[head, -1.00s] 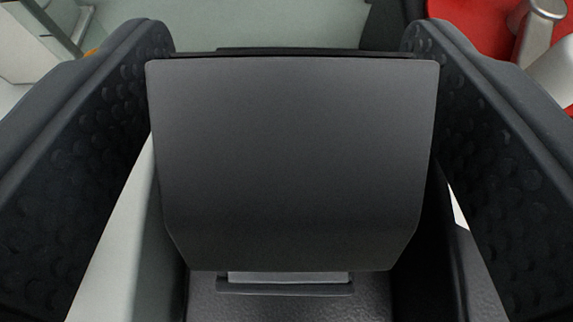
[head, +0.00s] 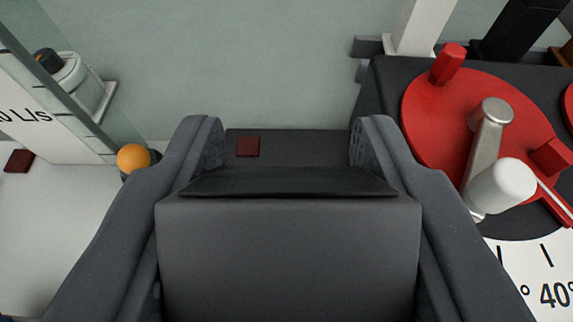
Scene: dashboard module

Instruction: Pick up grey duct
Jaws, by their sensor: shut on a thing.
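A dark grey box-shaped piece, which I take for the grey duct (head: 288,255), fills the lower middle of the head view. My gripper (head: 288,150) has one dark finger on each side of it, and the jaws are shut on it. A sloped black lip (head: 288,183) runs along its far top edge. Its lower part runs out of the bottom of the picture, and its underside is hidden.
At the right stands a red disc (head: 430,110) with a metal crank and white knob (head: 503,182), close to my right finger. An orange ball (head: 133,158) sits by a clear tube at the left.

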